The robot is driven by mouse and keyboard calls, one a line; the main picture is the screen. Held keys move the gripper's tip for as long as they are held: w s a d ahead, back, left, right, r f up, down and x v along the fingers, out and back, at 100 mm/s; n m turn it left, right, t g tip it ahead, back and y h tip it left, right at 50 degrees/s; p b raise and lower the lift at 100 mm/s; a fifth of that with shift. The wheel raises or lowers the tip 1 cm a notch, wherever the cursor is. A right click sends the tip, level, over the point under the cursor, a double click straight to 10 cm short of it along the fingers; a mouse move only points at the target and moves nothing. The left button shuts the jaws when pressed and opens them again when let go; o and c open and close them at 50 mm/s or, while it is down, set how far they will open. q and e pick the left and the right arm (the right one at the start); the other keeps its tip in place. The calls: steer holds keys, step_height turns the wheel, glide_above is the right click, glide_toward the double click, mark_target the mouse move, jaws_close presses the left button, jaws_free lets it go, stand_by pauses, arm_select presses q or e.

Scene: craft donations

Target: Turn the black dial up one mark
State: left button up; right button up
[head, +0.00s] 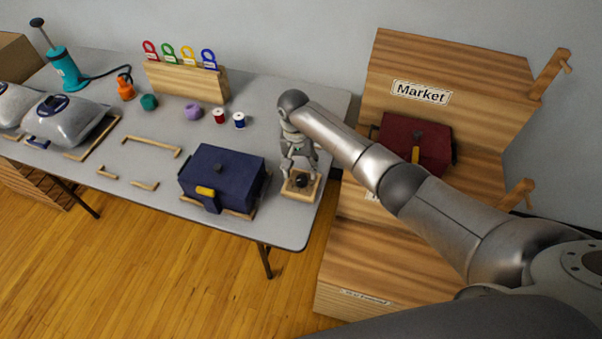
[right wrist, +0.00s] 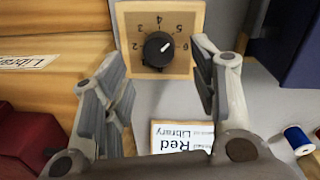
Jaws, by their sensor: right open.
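The black dial (right wrist: 158,49) sits on a square wooden plate (right wrist: 127,17) with numbers 2 to 6 around it, seen in the right wrist view. Its white pointer line aims up and to the right, toward the side where 5 and 6 are. In the head view the dial (head: 301,181) is at the table's right end. My right gripper (right wrist: 160,80) is open, pointing down over the plate, with one finger on each side of the dial and apart from it. In the head view the gripper (head: 299,162) partly covers the plate. My left gripper is not in view.
A dark blue box (head: 224,175) with a yellow latch stands left of the dial plate. A white card marked Red Library (right wrist: 182,136) and a blue thread spool (right wrist: 298,139) lie nearby. A wooden Market stand (head: 480,85) with a red box (head: 412,142) is at right.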

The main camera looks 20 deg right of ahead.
mark_target(298, 178)
step_height(298, 178, up, 8)
steer(key=shift+a+f, duration=0.15)
steer(key=shift+a, duration=0.05)
steer(key=shift+w, duration=0.1)
stand_by(0.3)
